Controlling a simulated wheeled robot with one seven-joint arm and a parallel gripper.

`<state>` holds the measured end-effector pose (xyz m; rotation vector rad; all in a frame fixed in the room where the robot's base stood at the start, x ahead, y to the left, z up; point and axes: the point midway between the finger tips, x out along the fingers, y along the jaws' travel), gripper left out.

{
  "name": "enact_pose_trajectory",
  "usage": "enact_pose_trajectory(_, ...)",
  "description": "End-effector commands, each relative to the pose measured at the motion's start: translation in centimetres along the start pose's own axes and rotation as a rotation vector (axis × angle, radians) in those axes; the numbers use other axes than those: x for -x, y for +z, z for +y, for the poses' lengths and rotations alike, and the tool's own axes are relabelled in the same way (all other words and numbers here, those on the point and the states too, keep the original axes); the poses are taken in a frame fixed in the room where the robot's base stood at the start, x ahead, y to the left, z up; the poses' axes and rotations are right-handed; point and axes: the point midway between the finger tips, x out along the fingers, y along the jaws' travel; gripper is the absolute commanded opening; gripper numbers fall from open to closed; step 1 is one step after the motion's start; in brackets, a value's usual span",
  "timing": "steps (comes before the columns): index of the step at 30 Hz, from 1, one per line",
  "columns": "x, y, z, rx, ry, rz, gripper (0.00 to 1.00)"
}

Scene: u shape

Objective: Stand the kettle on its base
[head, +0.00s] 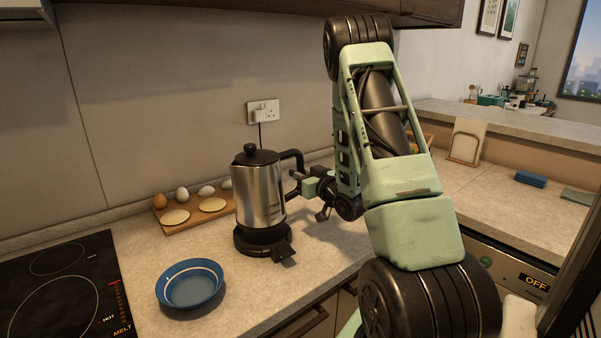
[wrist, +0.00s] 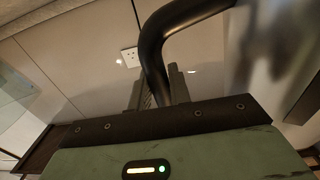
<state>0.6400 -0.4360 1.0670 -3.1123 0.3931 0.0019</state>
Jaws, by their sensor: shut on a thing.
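The kettle (head: 259,192) is steel with a black lid and black handle. It is upright over its round black base (head: 262,240) on the counter. In the head view its bottom meets the top of the base, but I cannot tell whether it rests there or hangs just above. My gripper (head: 298,187) is at the right side of the kettle, shut on the handle. In the wrist view the black handle (wrist: 152,50) runs down between my gripper's fingers (wrist: 160,92), and the blurred steel body is at the right.
A blue bowl (head: 190,285) stands in front, left of the base. A wooden board with eggs (head: 182,194) lies behind the kettle at left. The black hob (head: 60,290) is at far left. A wall socket (head: 262,111) is behind. Bare counter lies right of the base.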

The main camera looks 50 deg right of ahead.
Motion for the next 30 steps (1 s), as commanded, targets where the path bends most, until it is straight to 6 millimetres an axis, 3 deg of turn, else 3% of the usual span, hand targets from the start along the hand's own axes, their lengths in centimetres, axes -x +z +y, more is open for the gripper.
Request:
enact_pose_trajectory(11,-0.1,3.2,0.0,-0.002,0.000,0.005,0.00)
enact_pose_trajectory(30,0.0,3.4,0.0,-0.002,0.000,0.004,0.00)
